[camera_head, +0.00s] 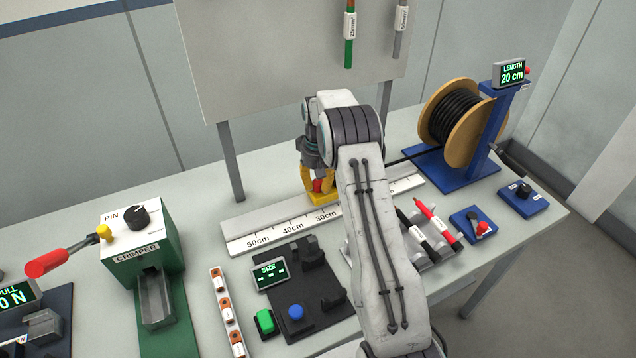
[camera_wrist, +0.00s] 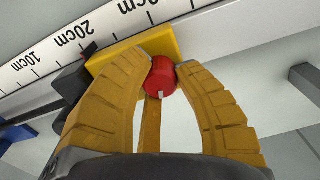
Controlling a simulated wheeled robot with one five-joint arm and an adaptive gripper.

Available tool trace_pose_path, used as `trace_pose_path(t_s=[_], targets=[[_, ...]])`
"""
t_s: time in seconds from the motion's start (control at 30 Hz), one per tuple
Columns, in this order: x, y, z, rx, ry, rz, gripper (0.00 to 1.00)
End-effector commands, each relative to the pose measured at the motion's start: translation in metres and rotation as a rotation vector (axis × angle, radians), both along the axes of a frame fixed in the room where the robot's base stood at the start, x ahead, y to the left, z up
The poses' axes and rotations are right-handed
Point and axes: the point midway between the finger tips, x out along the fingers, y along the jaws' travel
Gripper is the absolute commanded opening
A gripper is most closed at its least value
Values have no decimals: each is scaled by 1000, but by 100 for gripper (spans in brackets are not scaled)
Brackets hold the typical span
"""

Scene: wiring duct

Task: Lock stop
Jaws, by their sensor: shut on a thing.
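The stop is a yellow block (camera_wrist: 128,58) on the white ruler rail (camera_head: 265,229), with a red knob (camera_wrist: 161,76) that has a small white mark. In the wrist view the block lies beside the 20cm marking, and a dark piece (camera_wrist: 75,74) sits at its left. My gripper (camera_wrist: 162,70) has its two yellow fingers closed around the red knob, one on each side. In the head view my gripper (camera_head: 318,182) is at the rail, and the yellow block (camera_head: 323,198) shows beneath it. My arm hides part of the rail.
A cable spool (camera_head: 463,122) on a blue stand is at the right, with a display reading LENGTH 20 cm (camera_head: 512,73). A crimper (camera_head: 140,248) stands at the left.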

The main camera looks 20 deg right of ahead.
Motion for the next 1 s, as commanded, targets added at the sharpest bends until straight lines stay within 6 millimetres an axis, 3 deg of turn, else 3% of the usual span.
trace_pose_path(t_s=[0.43, 0.8, 0.83, 1.0], targets=[[0, 0, -2, 0, 0, -235, 0], [0, 0, -2, 0, 1, -265, 0], [0, 0, -2, 0, 2, -265, 30], [0, 0, -1, 0, 1, -264, 45]])
